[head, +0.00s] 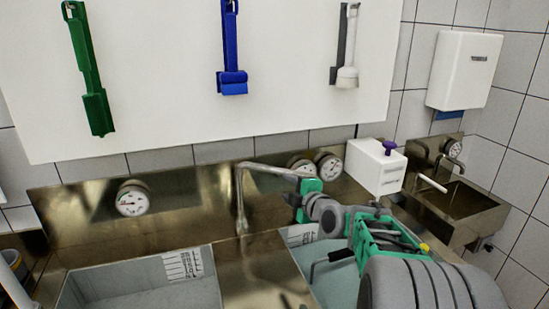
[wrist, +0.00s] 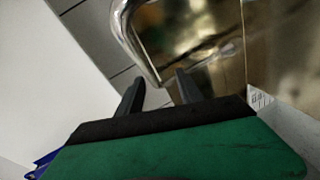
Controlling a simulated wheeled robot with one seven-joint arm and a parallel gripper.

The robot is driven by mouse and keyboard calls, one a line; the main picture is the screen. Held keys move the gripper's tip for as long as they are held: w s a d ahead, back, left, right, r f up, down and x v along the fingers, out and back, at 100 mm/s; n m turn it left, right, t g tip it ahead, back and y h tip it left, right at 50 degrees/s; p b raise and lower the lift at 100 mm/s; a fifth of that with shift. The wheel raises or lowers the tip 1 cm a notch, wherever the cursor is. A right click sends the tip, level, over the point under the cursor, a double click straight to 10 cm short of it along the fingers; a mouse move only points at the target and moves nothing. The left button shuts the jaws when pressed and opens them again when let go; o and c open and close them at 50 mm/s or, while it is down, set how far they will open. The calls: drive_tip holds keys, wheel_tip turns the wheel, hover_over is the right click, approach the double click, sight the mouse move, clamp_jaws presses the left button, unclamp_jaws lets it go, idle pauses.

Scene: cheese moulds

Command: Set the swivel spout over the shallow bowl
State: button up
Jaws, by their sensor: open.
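The swivel spout (head: 268,169) is a bent chrome tube that rises between two sink bowls and points right, toward the right-hand bowl. My gripper (head: 300,188) is at the spout's outer end. In the wrist view the spout (wrist: 127,30) curves down just beyond and between the open fingers of my gripper (wrist: 161,82); I cannot tell whether they touch it. The left bowl (head: 208,265) is grey with a label on its wall. The right bowl (head: 300,236) also has a label and is partly hidden by my arm. I cannot tell which bowl is shallower.
Round dial gauges (head: 132,198) sit along the steel back panel. A white box with a purple knob (head: 376,166) stands right of the spout. A small steel basin (head: 460,205) is at the far right. Space above the left bowl is clear.

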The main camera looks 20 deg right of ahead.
sight(283, 169)
drive_tip(key=shift+n+t, duration=0.4)
drive_tip(key=shift+n, duration=0.1)
drive_tip(key=w+p, duration=0.1)
drive_tip(key=w, duration=0.1)
drive_tip(key=w+p, duration=0.1)
drive_tip(key=w, duration=0.2)
drive_tip(key=w+d+r+p, duration=0.1)
drive_tip(key=w, duration=0.1)
drive_tip(key=shift+w+d, duration=0.1)
drive_tip(key=shift+w, duration=0.3)
drive_tip(key=shift+w+f, duration=0.2)
drive_tip(key=shift+w, duration=0.25)
drive_tip(key=shift+c, duration=0.5)
clamp_jaws()
